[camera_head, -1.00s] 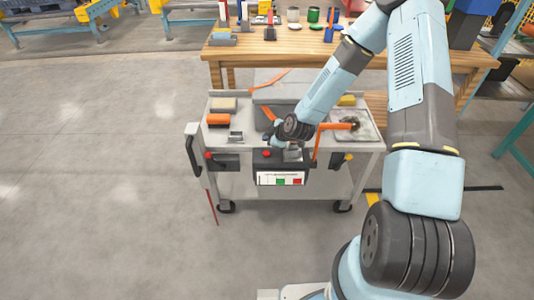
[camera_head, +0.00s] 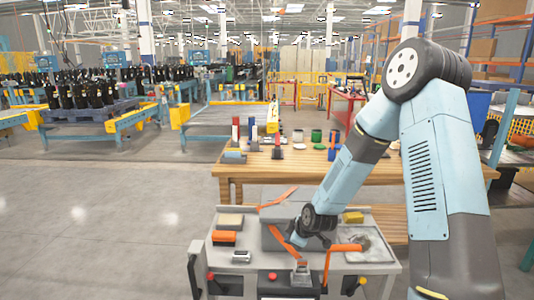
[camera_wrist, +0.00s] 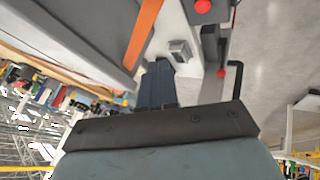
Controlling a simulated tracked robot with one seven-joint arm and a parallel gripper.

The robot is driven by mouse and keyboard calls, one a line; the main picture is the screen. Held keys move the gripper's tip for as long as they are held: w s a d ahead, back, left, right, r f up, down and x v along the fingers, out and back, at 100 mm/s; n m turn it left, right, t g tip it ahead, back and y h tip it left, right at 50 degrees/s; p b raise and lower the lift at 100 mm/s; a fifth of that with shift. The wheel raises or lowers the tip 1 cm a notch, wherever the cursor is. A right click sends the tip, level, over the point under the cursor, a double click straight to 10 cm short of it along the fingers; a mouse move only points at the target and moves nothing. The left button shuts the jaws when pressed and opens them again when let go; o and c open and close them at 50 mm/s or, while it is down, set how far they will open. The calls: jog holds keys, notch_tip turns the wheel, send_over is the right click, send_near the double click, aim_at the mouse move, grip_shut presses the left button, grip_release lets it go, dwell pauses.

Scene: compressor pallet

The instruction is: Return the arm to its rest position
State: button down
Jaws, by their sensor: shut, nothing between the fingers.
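My arm, light blue and dark grey, reaches from the right in the head view down over a grey cart (camera_head: 375,268). My gripper (camera_wrist: 160,68) shows in the wrist view as two dark fingers, close together and with nothing between them. In the head view its fingertips are too small to make out clearly; the arm's end is above the cart top. An orange strip (camera_wrist: 143,35) and a small grey block (camera_wrist: 180,50) show close by the fingertips in the wrist view.
The cart carries an orange block (camera_head: 224,238), a yellow block (camera_head: 353,217) and a grey tray (camera_head: 368,247). A wooden workbench (camera_head: 260,170) with cans and tools stands behind it. Open floor (camera_head: 90,220) lies to the left. Pallets of black compressors (camera_head: 75,95) stand far left.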

jog(key=s+d+r+m+h, duration=0.2)
jog(key=s+d+r+m, duration=0.3)
jog(key=r, duration=0.7)
jog(key=s+d+r+m+h, duration=0.2)
jog(key=s+d+r, duration=0.4)
jog(key=r, duration=0.6)
jog(key=s+d+r+m, duration=0.2)
jog(key=s+r+m, duration=0.2)
jog(key=s, duration=0.7)
jog(key=s+d+r+m, duration=0.2)
jog(key=s+r+m, duration=0.2)
jog(key=s, duration=0.6)
notch_tip(320, 180, up, 3)
jog(key=shift+s+d+f+g, duration=0.1)
jog(key=shift+s+d+g, duration=0.05)
jog(key=shift+s+g, duration=0.2)
